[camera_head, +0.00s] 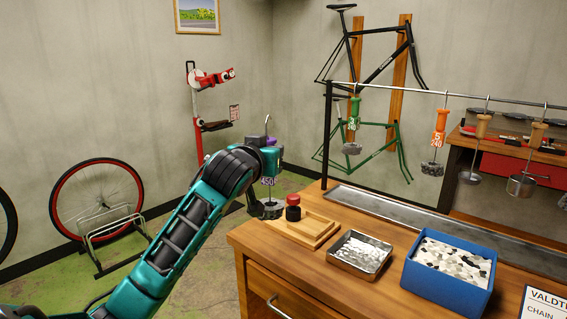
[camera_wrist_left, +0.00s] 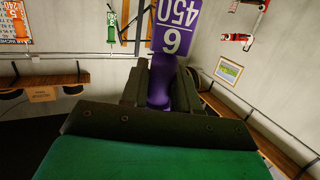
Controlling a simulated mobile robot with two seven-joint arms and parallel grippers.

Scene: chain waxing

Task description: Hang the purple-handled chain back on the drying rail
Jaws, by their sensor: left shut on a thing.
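My left gripper (camera_head: 271,156) is shut on the purple handle (camera_head: 270,141) of a chain hanger. In the left wrist view the purple handle (camera_wrist_left: 159,92) sits between the fingers, with a purple tag (camera_wrist_left: 177,25) reading 6 and 450. The drying rail (camera_head: 400,89) runs above the bench's back, to the right of and apart from my left gripper. My right gripper is not in view.
Green-handled (camera_head: 354,112) and orange-handled (camera_head: 440,121) chains hang on the rail, with a ladle-like pot (camera_head: 523,186) farther right. A dark-and-red jar (camera_head: 293,207), wooden tray (camera_head: 316,236), metal tray (camera_head: 359,270) and blue bin (camera_head: 432,294) stand on the bench (camera_head: 262,237).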

